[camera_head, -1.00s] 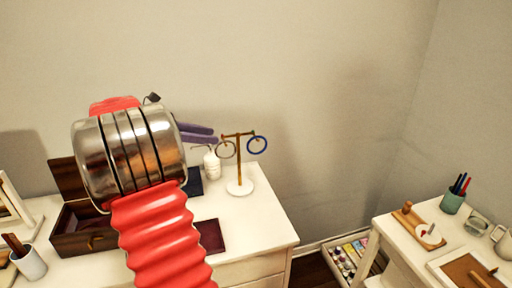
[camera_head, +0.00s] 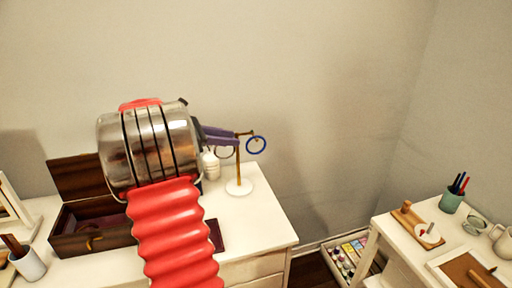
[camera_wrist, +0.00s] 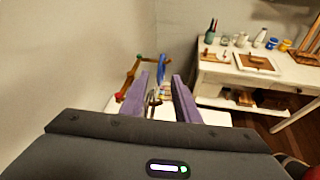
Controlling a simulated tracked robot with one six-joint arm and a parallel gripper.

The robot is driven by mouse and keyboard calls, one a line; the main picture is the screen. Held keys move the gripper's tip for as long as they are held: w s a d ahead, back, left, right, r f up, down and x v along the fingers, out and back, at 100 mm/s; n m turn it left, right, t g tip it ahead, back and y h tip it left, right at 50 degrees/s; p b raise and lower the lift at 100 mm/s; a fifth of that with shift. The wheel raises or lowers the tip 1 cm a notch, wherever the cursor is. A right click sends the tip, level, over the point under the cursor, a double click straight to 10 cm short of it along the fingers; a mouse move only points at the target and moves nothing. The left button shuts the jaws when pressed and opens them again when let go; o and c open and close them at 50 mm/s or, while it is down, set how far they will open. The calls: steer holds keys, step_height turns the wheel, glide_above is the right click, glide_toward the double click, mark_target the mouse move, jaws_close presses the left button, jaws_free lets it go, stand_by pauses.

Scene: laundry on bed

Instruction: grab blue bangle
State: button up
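The blue bangle (camera_head: 265,146) hangs from the right end of the bar on a small brown stand (camera_head: 239,172) with a round white base. In the wrist view the blue bangle (camera_wrist: 161,67) appears nearly edge-on, beyond and between the fingertips. A greyish-brown bangle (camera_head: 217,155) hangs at the stand's left side, partly hidden by the fingers. It seems to show between the fingers in the wrist view. My gripper (camera_wrist: 163,76) has its purple fingers apart, with nothing clamped. In the head view my gripper (camera_head: 233,136) reaches in from the left, its tips beside the bar, short of the blue bangle.
A white bottle (camera_head: 210,166) stands just left of the stand. An open wooden box (camera_head: 93,238) and a pen cup (camera_head: 29,264) are at the left on the white dresser (camera_head: 262,219). A second white table (camera_head: 385,222) stands right. The wall is close behind.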

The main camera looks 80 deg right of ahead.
mark_target(249, 141)
steer(key=shift+s+d+f, duration=0.2)
steer(key=shift+s+d, duration=0.05)
steer(key=shift+s, duration=0.05)
steer(key=shift+x, duration=2.65)
steer(key=shift+f, duration=0.1)
steer(key=shift+c, duration=0.6)
jaws_close()
